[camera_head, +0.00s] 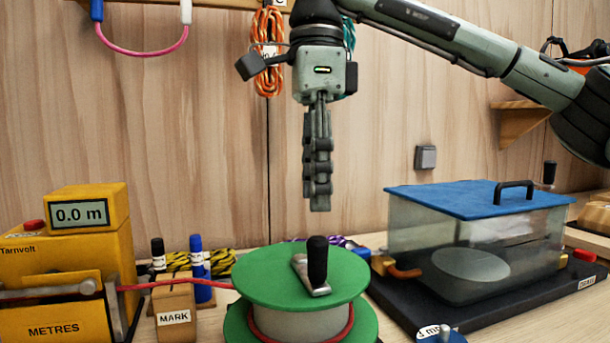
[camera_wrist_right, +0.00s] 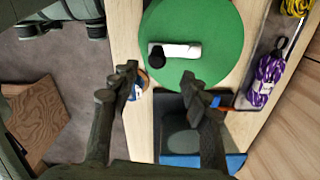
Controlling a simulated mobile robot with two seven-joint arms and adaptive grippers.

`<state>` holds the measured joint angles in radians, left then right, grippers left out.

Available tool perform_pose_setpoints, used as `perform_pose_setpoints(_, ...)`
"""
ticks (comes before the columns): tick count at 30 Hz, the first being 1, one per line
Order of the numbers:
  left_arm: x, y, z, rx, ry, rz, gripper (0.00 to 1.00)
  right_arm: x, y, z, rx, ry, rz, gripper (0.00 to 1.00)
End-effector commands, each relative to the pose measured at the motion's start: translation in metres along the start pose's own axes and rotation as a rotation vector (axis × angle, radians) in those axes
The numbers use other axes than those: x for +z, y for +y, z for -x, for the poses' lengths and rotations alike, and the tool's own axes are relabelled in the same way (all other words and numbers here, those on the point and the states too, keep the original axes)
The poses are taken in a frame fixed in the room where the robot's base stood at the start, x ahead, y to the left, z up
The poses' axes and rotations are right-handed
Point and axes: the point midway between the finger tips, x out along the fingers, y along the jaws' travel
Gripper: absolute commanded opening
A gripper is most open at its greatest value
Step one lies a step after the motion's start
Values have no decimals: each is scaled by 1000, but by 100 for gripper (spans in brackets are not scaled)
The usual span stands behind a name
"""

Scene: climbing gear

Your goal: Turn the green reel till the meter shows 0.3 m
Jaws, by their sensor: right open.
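The green reel (camera_head: 300,275) stands on the bench at the front middle, with red cord wound on its pale drum. Its crank has a metal arm and an upright black knob (camera_head: 317,260). The yellow meter (camera_head: 88,214) at the left reads 0.0 m, and the red cord runs from it to the reel. My right gripper (camera_head: 319,205) hangs pointing down above the reel, clear of the knob. In the right wrist view its fingers (camera_wrist_right: 160,88) are spread and empty, with the green reel (camera_wrist_right: 205,25) and knob (camera_wrist_right: 157,58) beyond them. My left gripper is not in view.
A wooden block marked MARK (camera_head: 174,305) stands between meter and reel, with black and blue pens behind it. A clear tank with a blue lid (camera_head: 480,198) stands at the right. Coiled ropes (camera_head: 267,50) hang on the back wall.

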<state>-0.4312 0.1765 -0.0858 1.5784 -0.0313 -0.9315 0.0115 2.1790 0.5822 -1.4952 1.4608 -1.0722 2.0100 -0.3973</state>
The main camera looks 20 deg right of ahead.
Motion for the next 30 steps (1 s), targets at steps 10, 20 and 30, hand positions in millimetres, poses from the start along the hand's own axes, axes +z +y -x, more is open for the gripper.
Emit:
perform_pose_setpoints(10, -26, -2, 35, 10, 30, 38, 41, 0, 0, -44, 4, 0, 1, 47)
perform_pose_setpoints(20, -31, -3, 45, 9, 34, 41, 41, -1, 0, -74, -1, -1, -2, 47)
perform_pose_setpoints(30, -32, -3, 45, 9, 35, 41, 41, 0, 0, -76, -1, -2, -2, 42)
